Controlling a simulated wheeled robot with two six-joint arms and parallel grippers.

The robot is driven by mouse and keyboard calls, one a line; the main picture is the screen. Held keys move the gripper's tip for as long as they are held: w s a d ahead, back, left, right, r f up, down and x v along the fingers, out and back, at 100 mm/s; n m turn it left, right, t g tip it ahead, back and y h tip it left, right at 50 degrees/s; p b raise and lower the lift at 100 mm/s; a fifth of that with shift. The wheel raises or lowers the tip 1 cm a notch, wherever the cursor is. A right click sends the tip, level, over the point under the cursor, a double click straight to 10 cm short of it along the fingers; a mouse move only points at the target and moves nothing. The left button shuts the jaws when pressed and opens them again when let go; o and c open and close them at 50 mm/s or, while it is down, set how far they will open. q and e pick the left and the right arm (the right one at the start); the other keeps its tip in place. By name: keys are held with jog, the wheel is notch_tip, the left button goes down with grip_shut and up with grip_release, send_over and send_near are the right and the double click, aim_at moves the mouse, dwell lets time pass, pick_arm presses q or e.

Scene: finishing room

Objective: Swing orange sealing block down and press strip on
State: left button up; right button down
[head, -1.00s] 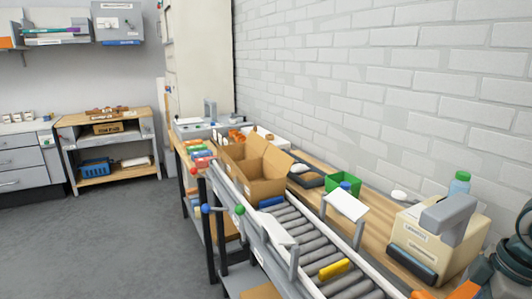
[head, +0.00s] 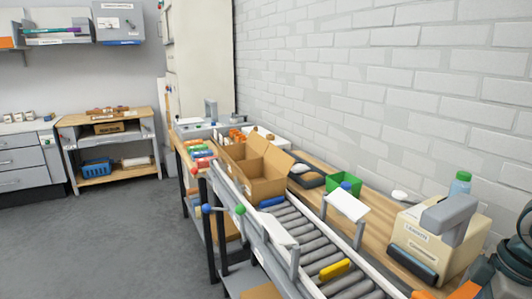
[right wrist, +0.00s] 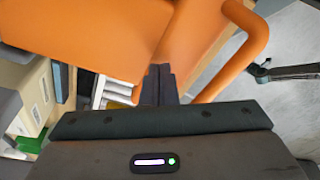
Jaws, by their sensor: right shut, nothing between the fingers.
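The orange sealing block (right wrist: 90,35) fills the upper left of the right wrist view, with a curved orange handle (right wrist: 258,38) at its right. My right gripper (right wrist: 159,72) is shut and empty, its dark fingertips close to the orange surface; I cannot tell whether they touch it. In the head view only a bit of orange (head: 465,291) shows at the bottom right, beside my dark arm. No strip can be made out. My left gripper is not in view.
A roller conveyor (head: 305,240) carries a yellow block (head: 335,270) and a blue one (head: 271,202). An open cardboard box (head: 268,189) stands at its far end. A beige machine (head: 470,240) with a grey arm, a green bin (head: 333,183) and a bottle (head: 459,184) stand along the wall side.

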jog(key=shift+f, duration=0.8)
dwell(0.4)
dwell(0.8)
